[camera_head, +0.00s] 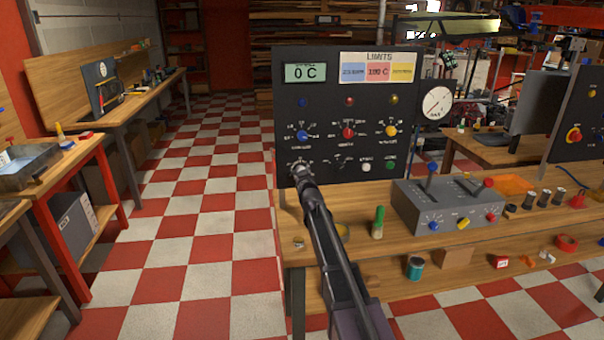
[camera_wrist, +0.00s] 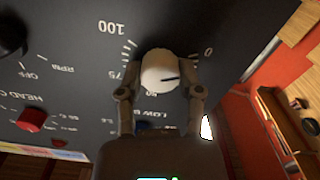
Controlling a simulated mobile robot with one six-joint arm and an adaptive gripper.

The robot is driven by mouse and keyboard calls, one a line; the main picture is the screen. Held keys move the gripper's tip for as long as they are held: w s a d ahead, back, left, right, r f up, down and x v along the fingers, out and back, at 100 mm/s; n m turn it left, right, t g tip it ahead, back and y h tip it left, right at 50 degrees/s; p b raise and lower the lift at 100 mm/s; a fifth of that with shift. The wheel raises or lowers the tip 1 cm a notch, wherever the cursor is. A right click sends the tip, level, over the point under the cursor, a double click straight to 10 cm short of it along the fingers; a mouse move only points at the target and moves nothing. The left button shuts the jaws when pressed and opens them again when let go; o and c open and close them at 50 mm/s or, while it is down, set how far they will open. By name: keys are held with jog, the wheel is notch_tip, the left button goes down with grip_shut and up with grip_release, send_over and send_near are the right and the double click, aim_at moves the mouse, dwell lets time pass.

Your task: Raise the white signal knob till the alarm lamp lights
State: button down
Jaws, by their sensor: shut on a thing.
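The white signal knob (camera_wrist: 158,72) is round with a dark pointer line and sits on the dark panel. A printed scale with 100, 75 and 0 runs around it, upside down in the wrist view. My gripper (camera_wrist: 163,80) has one finger on each side of the knob and is shut on it. Blue (camera_head: 304,102), red (camera_head: 349,101) and yellow (camera_head: 394,99) lamps sit in the panel's upper row and look dim. I cannot read which is the alarm lamp.
The panel (camera_head: 325,172) also has blue (camera_head: 303,136), red (camera_head: 348,132) and yellow (camera_head: 391,130) knobs and a display (camera_head: 305,72) reading 0 C. A grey switch box (camera_head: 425,205) and a green-handled tool (camera_head: 378,222) stand on the bench to the right. The checkered floor at left is clear.

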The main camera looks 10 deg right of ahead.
jog(key=m, duration=1.1)
jog(key=shift+w, duration=0.1)
dwell(0.5)
jog(key=shift+c, duration=1.3)
grip_release()
